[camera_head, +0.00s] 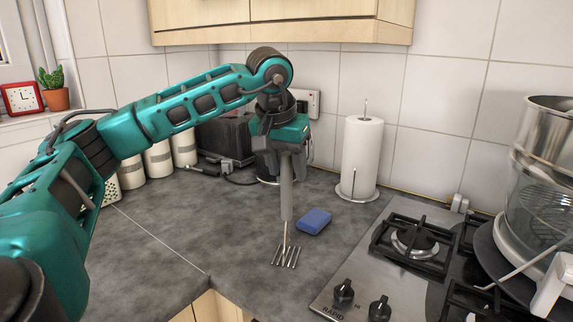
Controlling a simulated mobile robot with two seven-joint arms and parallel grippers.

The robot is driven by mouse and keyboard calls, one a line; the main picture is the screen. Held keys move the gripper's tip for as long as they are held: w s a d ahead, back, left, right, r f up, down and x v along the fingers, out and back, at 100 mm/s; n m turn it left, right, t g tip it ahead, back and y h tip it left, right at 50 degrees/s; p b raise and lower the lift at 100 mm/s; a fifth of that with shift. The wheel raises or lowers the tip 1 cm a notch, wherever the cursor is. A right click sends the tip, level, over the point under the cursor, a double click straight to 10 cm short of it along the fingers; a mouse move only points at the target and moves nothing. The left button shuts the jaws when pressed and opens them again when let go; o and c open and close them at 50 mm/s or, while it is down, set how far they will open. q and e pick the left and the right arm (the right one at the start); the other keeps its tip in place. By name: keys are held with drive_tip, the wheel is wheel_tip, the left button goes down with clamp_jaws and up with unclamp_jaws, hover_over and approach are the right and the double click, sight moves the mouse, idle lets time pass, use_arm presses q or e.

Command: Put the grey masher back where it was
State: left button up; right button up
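The grey masher (287,198) hangs upright below my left gripper (287,151), handle up and slotted metal head down. My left gripper points down and is shut on the top of the masher's handle. The masher's head is over the dark grey counter, in front of the blue sponge (314,221); I cannot tell whether it touches the surface. The sponge lies on the counter just right of the masher, apart from it. My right gripper is not in view.
A gas hob (372,262) is at right, with a stacked clear steamer (541,190) at the edge. A paper towel roll (362,155) stands behind. White canisters (158,158) and a black toaster (226,138) are at back left. The counter (190,225) left of the masher is clear.

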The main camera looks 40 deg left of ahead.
use_arm(q)
drive_tip(key=shift+r, duration=0.1)
drive_tip(key=p+v, duration=0.1)
drive_tip(key=v, duration=1.1)
idle(0.4)
